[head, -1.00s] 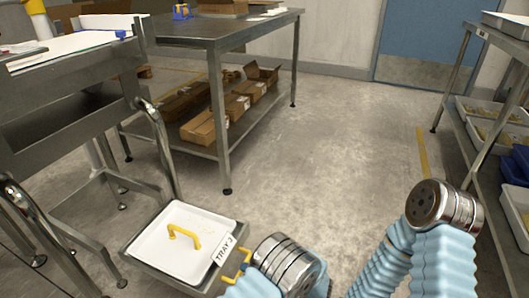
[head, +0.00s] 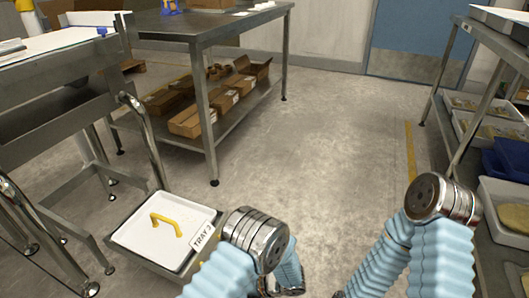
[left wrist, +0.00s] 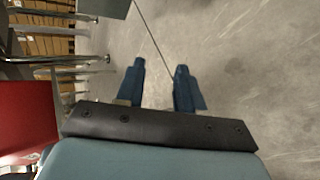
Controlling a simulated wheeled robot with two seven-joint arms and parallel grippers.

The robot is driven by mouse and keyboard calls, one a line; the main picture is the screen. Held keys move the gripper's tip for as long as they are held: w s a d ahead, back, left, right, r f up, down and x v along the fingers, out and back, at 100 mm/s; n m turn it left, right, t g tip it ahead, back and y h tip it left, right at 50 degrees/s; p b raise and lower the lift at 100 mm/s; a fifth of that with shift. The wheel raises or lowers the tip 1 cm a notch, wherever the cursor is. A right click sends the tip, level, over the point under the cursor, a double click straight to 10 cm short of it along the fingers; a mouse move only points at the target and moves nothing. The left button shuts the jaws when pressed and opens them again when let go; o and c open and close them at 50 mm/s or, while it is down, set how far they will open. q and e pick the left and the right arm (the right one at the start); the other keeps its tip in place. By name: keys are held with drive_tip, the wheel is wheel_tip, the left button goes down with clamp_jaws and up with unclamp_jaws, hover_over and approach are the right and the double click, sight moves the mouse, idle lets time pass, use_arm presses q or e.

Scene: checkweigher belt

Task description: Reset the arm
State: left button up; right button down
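My left gripper (left wrist: 159,82) shows in the left wrist view. Its two blue fingers stand apart with nothing between them, over bare grey floor. My right arm, also in a light blue sleeve, shows at the bottom right. Its gripper is in neither view.
A rack with white trays and a blue bin (head: 505,160) stands at right. The middle floor is clear.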

use_arm(q)
drive_tip(key=s+n+g+h+p, duration=0.55)
drive_tip(key=s+n+h, duration=0.65)
drive_tip(key=n, duration=0.6)
wheel_tip(320, 180, up, 6)
drive_tip(key=a+n+t+h+p, duration=0.1)
drive_tip(key=n+t, duration=0.4)
drive_tip(key=n, duration=1.4)
drive_tip(key=a+h, duration=0.1)
drive_tip(key=h, duration=0.1)
drive_tip(key=shift+w+a+r+h+p, duration=0.15)
drive_tip(key=shift+w+r+h+p, duration=0.15)
drive_tip(key=shift+w+p, duration=0.1)
